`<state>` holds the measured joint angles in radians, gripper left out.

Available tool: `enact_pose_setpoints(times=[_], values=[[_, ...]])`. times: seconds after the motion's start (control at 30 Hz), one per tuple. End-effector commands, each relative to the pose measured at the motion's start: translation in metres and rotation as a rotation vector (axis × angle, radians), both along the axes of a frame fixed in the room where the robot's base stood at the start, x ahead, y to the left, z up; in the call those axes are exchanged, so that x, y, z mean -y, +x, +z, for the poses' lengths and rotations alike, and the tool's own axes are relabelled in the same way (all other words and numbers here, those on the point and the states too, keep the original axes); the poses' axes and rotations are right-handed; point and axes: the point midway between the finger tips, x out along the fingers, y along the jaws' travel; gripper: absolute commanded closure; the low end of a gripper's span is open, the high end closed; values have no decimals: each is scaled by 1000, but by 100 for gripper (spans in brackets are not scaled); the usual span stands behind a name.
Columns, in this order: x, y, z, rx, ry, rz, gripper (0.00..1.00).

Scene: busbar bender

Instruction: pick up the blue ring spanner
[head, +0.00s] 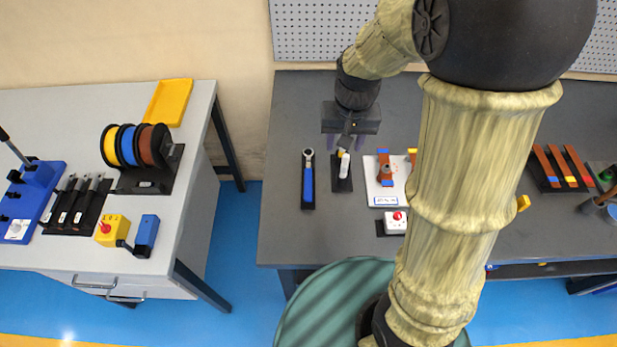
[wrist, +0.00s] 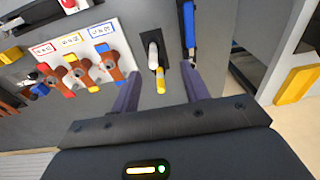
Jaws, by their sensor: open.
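The blue ring spanner (head: 308,185) lies on a dark holder on the grey workbench, its ring head toward the wall side. My gripper (head: 347,143) is above the bench, to the right of the spanner's head end. In the wrist view my gripper (wrist: 160,82) has its two purple fingers apart, with nothing held between them. The spanner lies beyond the right finger there.
A white-and-yellow tool (head: 344,166) on a black pad lies right beside the spanner; it also shows in the wrist view (wrist: 154,62). A white board (head: 371,174) with copper pieces and a red-button box (head: 396,221) stand further right. Bench left of the spanner is clear.

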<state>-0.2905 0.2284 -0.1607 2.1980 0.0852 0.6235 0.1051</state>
Motion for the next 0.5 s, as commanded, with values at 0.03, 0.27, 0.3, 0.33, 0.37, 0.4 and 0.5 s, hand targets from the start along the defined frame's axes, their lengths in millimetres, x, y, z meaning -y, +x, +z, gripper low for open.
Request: enact_pose_setpoints(times=[0.03,0.27,0.3,0.33,0.37,0.4,0.5], values=[[-18,15,-4,-23,-5,10,55],[-67,47,-5,-89,-25,4,55],[-70,49,-5,-92,-27,4,55],[-71,50,-5,-94,-27,3,55],[-72,50,-5,-95,-28,2,55],[-72,50,-5,-95,-28,1,55],[-71,50,-5,-95,-27,1,55]])
